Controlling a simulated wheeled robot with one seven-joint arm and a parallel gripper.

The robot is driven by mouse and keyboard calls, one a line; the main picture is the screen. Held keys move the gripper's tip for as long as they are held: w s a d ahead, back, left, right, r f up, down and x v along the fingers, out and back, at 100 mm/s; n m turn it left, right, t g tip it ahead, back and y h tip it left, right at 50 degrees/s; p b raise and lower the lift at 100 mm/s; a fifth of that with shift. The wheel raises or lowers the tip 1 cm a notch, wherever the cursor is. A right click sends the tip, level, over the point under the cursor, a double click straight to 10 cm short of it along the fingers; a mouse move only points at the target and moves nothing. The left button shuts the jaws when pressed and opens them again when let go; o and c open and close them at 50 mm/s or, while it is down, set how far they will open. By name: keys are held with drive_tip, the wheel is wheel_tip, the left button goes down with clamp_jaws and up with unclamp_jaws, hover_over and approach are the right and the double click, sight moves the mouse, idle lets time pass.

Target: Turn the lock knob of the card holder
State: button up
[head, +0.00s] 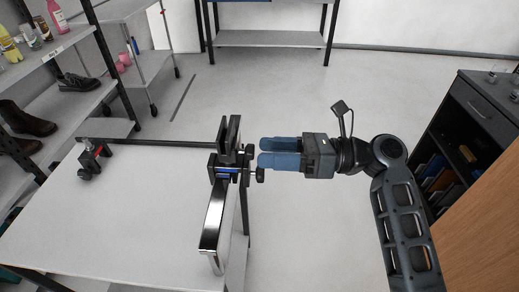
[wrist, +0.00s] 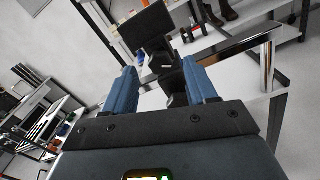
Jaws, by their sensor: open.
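The card holder (head: 228,135) is a black clamp-like device with upright plates, at the right edge of the white table, on top of a shiny metal bar. Black knobs stick out on its right side: an upper knob (head: 249,150) and a lower knob (head: 260,176). I cannot tell which is the lock knob. My gripper (head: 263,152) comes in level from the right, its blue fingers open, tips close to the knobs. In the wrist view, the card holder's dark plate (wrist: 146,32) and a black knob (wrist: 176,84) show between the open fingers (wrist: 160,72). Contact cannot be told.
The white table (head: 120,215) carries a small black and red device (head: 92,158) at the left. The chrome bar (head: 213,220) runs along the table's right edge. Shelves with shoes (head: 75,85) stand at the left, a dark cabinet (head: 480,115) at the right. The floor between is clear.

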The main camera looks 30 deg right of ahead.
sight(247, 152)
drive_tip(key=shift+x, duration=1.4)
drive_tip(key=shift+c, duration=0.3)
clamp_jaws()
drive_tip(key=n+p, duration=0.1)
drive_tip(key=n, duration=0.1)
drive_tip(key=shift+n+p, duration=0.4)
drive_tip(key=n, duration=0.4)
drive_tip(key=shift+n+p, duration=0.4)
